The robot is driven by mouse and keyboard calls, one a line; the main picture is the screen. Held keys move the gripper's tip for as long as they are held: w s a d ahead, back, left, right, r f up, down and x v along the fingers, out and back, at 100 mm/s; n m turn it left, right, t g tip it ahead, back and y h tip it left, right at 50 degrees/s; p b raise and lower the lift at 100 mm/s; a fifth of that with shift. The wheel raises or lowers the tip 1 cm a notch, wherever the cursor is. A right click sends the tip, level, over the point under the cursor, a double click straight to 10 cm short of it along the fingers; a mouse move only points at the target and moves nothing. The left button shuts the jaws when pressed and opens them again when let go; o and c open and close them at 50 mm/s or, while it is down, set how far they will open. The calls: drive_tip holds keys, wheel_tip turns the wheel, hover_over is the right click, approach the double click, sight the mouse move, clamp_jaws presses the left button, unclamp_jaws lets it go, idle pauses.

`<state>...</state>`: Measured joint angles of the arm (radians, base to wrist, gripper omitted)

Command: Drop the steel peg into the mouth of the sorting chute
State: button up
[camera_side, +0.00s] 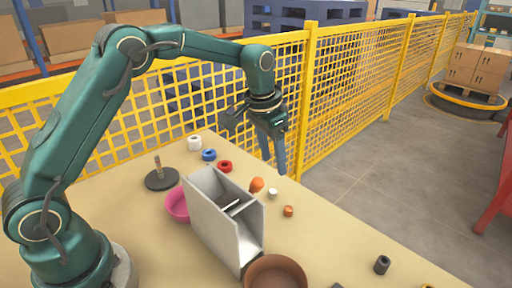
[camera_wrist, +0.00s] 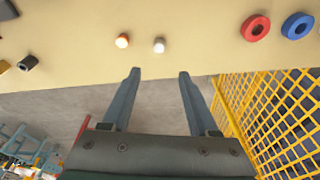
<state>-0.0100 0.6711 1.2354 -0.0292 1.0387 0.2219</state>
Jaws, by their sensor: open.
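The steel peg (camera_side: 272,193) is a small pale grey cylinder standing on the table near its far edge. It also shows in the wrist view (camera_wrist: 159,45), beyond my fingertips and in line with the gap between them. My gripper (camera_side: 281,168) is open and empty, above and behind the peg in the side view, pointing down; the wrist view shows its two fingers (camera_wrist: 159,72) apart. The sorting chute (camera_side: 222,217) is a grey sheet-metal box in the middle of the table, with an open top and a slanted plate inside. It is not in the wrist view.
A copper-orange peg (camera_side: 288,211) stands beside the steel peg, and an orange piece (camera_side: 257,184) sits by the chute. Red (camera_side: 225,166) and blue (camera_side: 209,155) rings lie behind. A pink bowl (camera_side: 177,205) and brown bowl (camera_side: 275,272) flank the chute. A yellow fence (camera_side: 304,100) stands behind the table.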

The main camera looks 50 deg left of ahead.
sight(272, 191)
drive_tip(key=shift+g, duration=0.4)
wheel_tip(272, 191, down, 7)
drive_tip(key=shift+s+f, duration=0.1)
drive_tip(key=shift+f, duration=0.6)
clamp_jaws()
